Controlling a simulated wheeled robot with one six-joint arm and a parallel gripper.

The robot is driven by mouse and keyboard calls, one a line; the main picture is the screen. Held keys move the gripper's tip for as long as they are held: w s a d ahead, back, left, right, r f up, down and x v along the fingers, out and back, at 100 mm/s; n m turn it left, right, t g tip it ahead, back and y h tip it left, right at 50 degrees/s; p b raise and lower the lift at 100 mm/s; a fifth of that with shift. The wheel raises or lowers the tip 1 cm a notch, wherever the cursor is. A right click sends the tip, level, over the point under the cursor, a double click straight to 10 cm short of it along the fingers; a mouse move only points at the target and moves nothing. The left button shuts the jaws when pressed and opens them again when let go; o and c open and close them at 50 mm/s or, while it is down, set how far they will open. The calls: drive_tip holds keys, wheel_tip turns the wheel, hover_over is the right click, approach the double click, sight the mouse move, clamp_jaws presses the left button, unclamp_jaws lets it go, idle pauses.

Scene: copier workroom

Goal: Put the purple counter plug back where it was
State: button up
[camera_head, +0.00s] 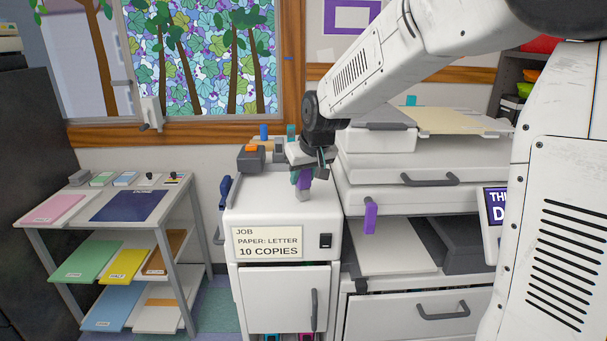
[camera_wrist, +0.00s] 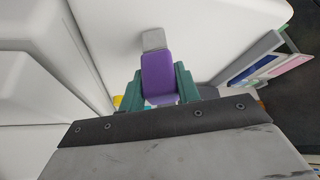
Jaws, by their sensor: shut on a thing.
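The purple counter plug (camera_head: 305,179) is in my gripper (camera_head: 302,176), above the white cabinet (camera_head: 271,204) with the job sign. In the wrist view the plug (camera_wrist: 158,76) has a purple body and a grey end that points away from my gripper. The green fingers of my gripper (camera_wrist: 159,86) press on its two sides. In the head view the plug's grey end is low, close to the cabinet top; I cannot tell whether it touches. No socket for the plug can be made out.
A second purple piece (camera_head: 370,217) hangs on the copier (camera_head: 420,195) to the right. Small blocks, one orange-topped (camera_head: 251,157), stand at the back of the cabinet top. A dark blue handle (camera_head: 225,190) is on its left side. A paper shelf (camera_head: 197,222) stands left.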

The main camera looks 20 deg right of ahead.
drive_tip(key=shift+f, duration=0.25)
drive_tip(key=o, duration=1.4)
drive_tip(key=shift+c, duration=0.2)
drive_tip(key=v, duration=0.7)
drive_tip(key=shift+s+r, duration=0.2)
drive_tip(key=shift+r, duration=0.15)
drive_tip(key=s+d+f+g, duration=0.1)
drive_tip(key=s+f+g, duration=0.1)
drive_tip(key=s, duration=1.5)
drive_tip(key=s+f+m+g, duration=0.1)
drive_tip(key=s+f+g, duration=0.1)
drive_tip(key=s, duration=1.5)
drive_tip(key=shift+d+f+g+h, duration=0.15)
drive_tip(key=shift+d+g+h, duration=0.15)
drive_tip(key=shift+d, duration=0.05)
